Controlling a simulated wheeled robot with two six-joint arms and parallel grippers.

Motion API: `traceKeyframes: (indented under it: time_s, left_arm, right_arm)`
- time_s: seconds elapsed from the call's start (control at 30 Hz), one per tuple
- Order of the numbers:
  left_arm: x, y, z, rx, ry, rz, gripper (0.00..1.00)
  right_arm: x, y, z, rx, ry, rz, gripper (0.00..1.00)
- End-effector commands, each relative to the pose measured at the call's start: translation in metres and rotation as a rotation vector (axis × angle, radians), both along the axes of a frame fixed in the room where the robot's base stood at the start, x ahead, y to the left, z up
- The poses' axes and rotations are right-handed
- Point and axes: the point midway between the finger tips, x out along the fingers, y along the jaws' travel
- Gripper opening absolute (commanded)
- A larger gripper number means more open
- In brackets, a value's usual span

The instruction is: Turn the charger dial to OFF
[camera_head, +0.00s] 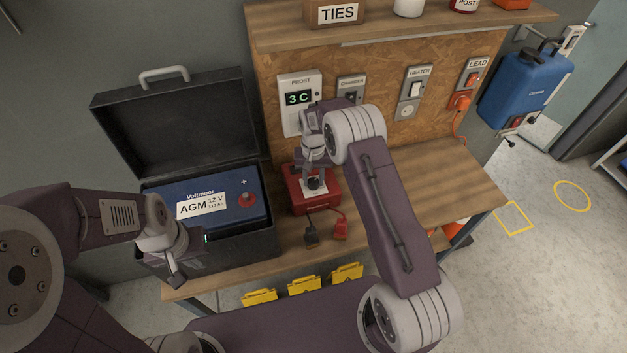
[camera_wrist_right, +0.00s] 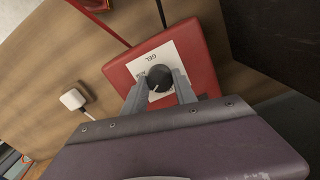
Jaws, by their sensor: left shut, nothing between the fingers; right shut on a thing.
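The red charger box (camera_head: 301,196) sits on the wooden bench, right of the battery case. It also shows in the right wrist view (camera_wrist_right: 198,62). Its black dial (camera_wrist_right: 159,77) is on a white plate; "GEL" can be read upside down there, and other marks are hidden. A pale pointer mark shows on the dial's near side. My right gripper (camera_wrist_right: 160,88) is shut on the dial, a finger on each side; in the head view it comes down from above (camera_head: 314,177). My left gripper (camera_head: 177,279) is shut and empty in front of the battery case.
A blue AGM battery (camera_head: 212,204) stands in an open black case (camera_head: 160,120). Black (camera_head: 311,238) and red (camera_head: 340,229) clamps lie before the charger. Switches, including a heater switch (camera_head: 412,92), and a frost display (camera_head: 298,98) are on the backboard. The bench's right side (camera_head: 450,195) is clear.

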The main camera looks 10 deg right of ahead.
Motion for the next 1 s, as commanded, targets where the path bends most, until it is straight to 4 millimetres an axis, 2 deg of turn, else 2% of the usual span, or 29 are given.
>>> traceKeyframes:
  time_s: [0.7,1.0]
  left_arm:
    - [0.0,0.0,-0.013,0.0,0.0,0.0,0.0]
    - [0.0,0.0,-0.015,0.0,0.0,0.0,0.0]
  right_arm:
    - [0.002,0.0,0.002,-0.001,-0.005,0.669,0.0]
    - [0.002,0.0,0.002,-0.001,-0.006,0.887,0.0]
